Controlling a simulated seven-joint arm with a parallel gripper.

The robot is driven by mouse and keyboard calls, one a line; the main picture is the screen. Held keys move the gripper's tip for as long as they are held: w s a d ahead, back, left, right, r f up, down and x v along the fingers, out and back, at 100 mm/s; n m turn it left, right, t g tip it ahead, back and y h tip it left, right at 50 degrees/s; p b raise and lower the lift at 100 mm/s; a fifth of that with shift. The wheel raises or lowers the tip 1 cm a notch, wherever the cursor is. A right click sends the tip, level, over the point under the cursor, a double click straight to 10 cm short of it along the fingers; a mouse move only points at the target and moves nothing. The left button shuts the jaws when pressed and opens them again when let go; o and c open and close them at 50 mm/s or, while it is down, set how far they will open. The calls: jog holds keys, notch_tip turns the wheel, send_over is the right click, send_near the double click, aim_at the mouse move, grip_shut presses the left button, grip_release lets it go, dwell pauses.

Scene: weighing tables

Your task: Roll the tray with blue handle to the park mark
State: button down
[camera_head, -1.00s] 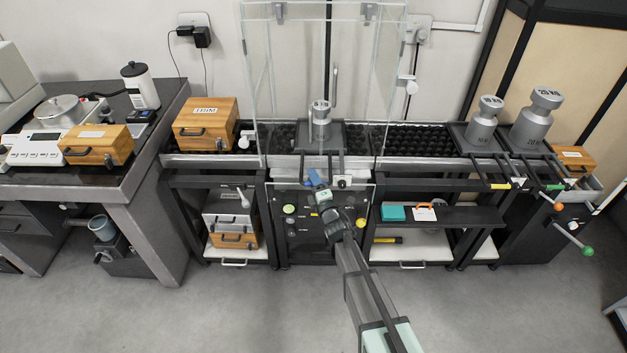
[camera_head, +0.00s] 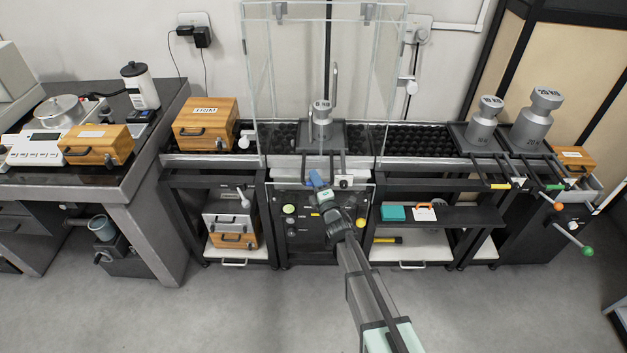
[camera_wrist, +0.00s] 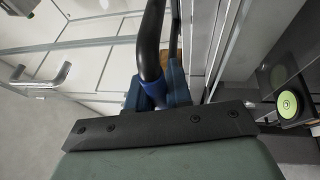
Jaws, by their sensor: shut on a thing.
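The dark tray (camera_head: 338,136) sits on the black roller bed inside the glass enclosure, carrying a grey metal weight (camera_head: 321,113). Its handle bars reach forward over the front rail. My gripper (camera_head: 318,181) is at the front of the enclosure, at the handle's end. In the wrist view, my gripper (camera_wrist: 158,96) is shut around a black bar with a blue sleeve (camera_wrist: 154,88), which is the handle. The jaws hide much of the blue grip. I cannot make out a park mark.
The glass enclosure (camera_head: 262,60) surrounds the tray. Bare rollers (camera_head: 415,139) lie to the right. Beyond them stand two trays with weights (camera_head: 485,125) (camera_head: 537,120) and yellow and green handles. A wooden box (camera_head: 205,124) stands at the left end.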

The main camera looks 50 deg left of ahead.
jog(key=w+d, duration=3)
jog(key=c, duration=1.1)
grip_release()
jog(key=shift+a, duration=0.1)
jog(key=shift+s, duration=0.1)
jog(key=v, duration=1.4)
jog(key=shift+a, duration=0.1)
